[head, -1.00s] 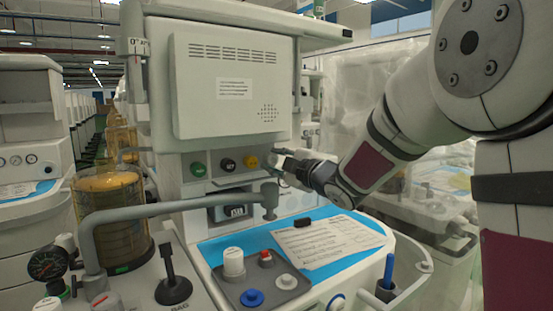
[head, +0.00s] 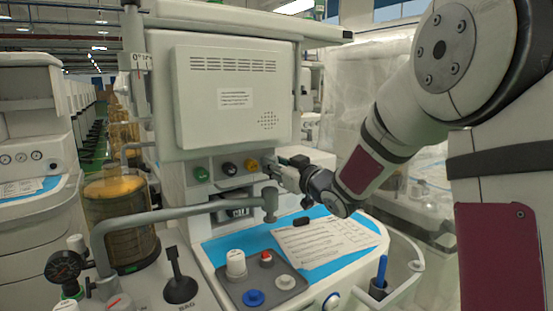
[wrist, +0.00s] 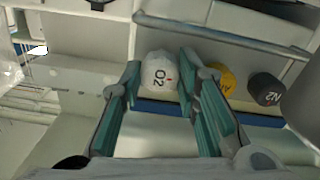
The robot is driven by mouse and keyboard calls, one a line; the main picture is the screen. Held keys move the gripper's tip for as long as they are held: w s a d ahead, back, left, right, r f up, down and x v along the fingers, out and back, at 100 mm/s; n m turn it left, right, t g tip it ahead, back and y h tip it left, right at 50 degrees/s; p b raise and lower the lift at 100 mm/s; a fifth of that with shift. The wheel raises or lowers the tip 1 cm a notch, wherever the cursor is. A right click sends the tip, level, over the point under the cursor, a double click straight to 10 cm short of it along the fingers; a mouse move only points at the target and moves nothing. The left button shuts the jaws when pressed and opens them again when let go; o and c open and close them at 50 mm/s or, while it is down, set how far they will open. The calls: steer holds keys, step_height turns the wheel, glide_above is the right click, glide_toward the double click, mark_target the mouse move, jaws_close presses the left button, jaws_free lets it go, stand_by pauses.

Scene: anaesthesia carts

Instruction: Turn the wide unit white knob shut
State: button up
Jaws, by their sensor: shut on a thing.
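The white knob (wrist: 159,76), marked O2, sits between my two teal fingers in the wrist view. My gripper (wrist: 160,72) is shut on it, one finger on each side. The O2 lettering appears turned on its side. In the head view my gripper (head: 270,164) is at the right end of the knob row on the wide unit (head: 226,100), and it hides the white knob there.
A yellow knob (wrist: 220,78) and a black N2 knob (wrist: 265,89) are close beside the white one. A green knob (head: 201,174) is farther left in the row. A grey pipe arm (head: 175,208) crosses in front. A paper sheet (head: 325,238) lies on the blue worktop below.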

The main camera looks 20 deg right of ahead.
steer(key=shift+a+m+p, duration=0.1)
steer(key=shift+m+p, duration=6.8)
steer(key=shift+m, duration=2.1)
steer(key=o, duration=1.2)
steer(key=shift+c, duration=0.2)
steer(key=v, duration=0.8)
